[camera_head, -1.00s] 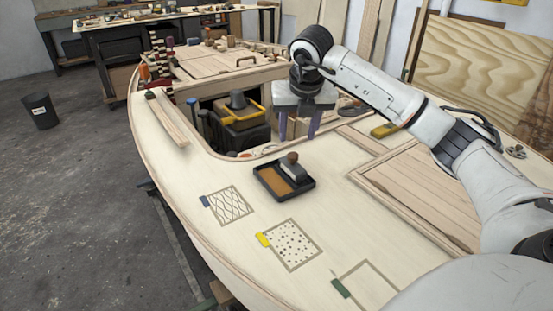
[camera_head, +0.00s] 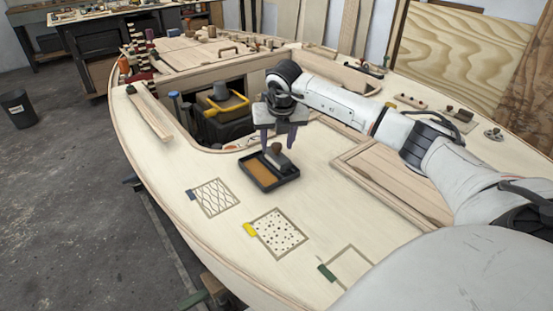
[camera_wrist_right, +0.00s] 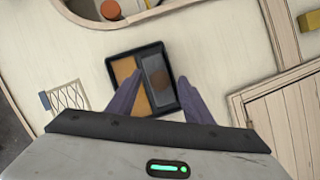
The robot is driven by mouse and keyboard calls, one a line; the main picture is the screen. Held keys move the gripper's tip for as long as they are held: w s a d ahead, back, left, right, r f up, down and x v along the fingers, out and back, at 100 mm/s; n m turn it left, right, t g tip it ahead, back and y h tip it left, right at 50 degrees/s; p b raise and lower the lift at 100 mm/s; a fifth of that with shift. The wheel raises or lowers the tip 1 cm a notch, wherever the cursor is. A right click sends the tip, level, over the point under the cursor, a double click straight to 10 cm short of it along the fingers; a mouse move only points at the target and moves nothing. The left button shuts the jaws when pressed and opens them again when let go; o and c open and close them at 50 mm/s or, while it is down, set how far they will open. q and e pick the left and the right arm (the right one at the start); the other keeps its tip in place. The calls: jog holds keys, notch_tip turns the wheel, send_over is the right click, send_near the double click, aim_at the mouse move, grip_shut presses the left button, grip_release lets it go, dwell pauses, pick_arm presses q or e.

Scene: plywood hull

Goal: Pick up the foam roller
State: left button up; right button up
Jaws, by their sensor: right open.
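A grey block with a brown knob on top (camera_head: 281,161), which I take to be the foam roller, sits in the right part of a black tray (camera_head: 266,188) with an amber bed. In the right wrist view the block (camera_wrist_right: 158,92) lies between and beyond the fingertips, in the tray (camera_wrist_right: 123,56). My right gripper (camera_head: 278,141) is open and empty, pointing down just above the block, with a finger to either side of the knob. I cannot tell whether the fingers touch it. My left gripper is not in view.
Patterned squares lie on the deck: a lattice one (camera_head: 214,198), a dotted one (camera_head: 279,234) and a plain one (camera_head: 352,268). An open well (camera_head: 215,135) with a yellow-handled tool lies behind the tray. A raised hatch (camera_head: 395,178) is to the right.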

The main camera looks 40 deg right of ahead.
aim_at(277, 146)
grip_shut()
jog(key=shift+r, duration=0.15)
notch_tip(277, 146, up, 10)
dwell(0.5)
jog(key=c, duration=0.9)
grip_release()
jog(key=shift+c, duration=0.6)
